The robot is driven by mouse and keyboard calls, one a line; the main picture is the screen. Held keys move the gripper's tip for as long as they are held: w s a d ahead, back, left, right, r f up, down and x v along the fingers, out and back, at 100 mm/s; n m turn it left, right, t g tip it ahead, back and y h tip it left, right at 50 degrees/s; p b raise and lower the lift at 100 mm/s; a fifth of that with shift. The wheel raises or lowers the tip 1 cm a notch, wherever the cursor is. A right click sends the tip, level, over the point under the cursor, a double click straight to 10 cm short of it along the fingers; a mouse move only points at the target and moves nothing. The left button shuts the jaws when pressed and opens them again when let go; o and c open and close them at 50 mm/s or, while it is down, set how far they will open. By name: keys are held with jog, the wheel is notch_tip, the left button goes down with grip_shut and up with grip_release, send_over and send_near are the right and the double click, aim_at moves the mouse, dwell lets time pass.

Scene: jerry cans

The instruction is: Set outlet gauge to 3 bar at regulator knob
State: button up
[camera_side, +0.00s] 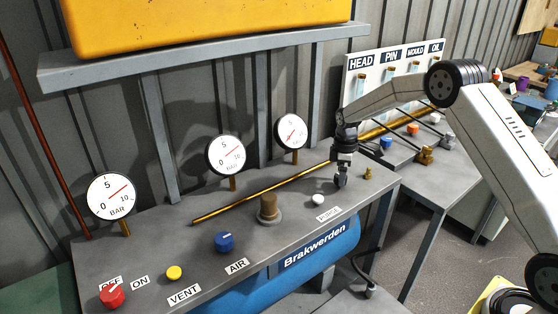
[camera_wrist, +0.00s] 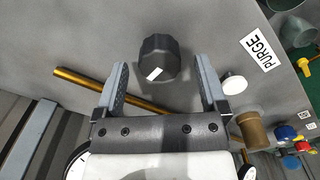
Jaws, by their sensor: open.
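My gripper (camera_side: 341,182) points down at the right end of the grey bench (camera_side: 290,235). In the wrist view my gripper (camera_wrist: 160,70) is open, its fingers on either side of a black faceted knob (camera_wrist: 161,52) with a white mark; I see gaps between knob and fingers. Three round white gauges stand along the back: left (camera_side: 111,196), middle (camera_side: 225,155) and right (camera_side: 291,131). Each has a red needle slanting up to the right. No gauge is marked as outlet, and the right one is too small to read.
A brass pipe (camera_side: 262,192) runs along the bench. A white button (camera_side: 318,200) by the PURGE label and a brass fitting (camera_side: 268,208) stand nearby. Blue (camera_side: 225,241), yellow (camera_side: 174,273) and red (camera_side: 112,295) controls sit leftward. A yellow can (camera_side: 200,22) rests on a shelf above.

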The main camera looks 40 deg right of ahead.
jog(key=shift+f, duration=0.6)
grip_shut()
jog(key=shift+m, duration=0.3)
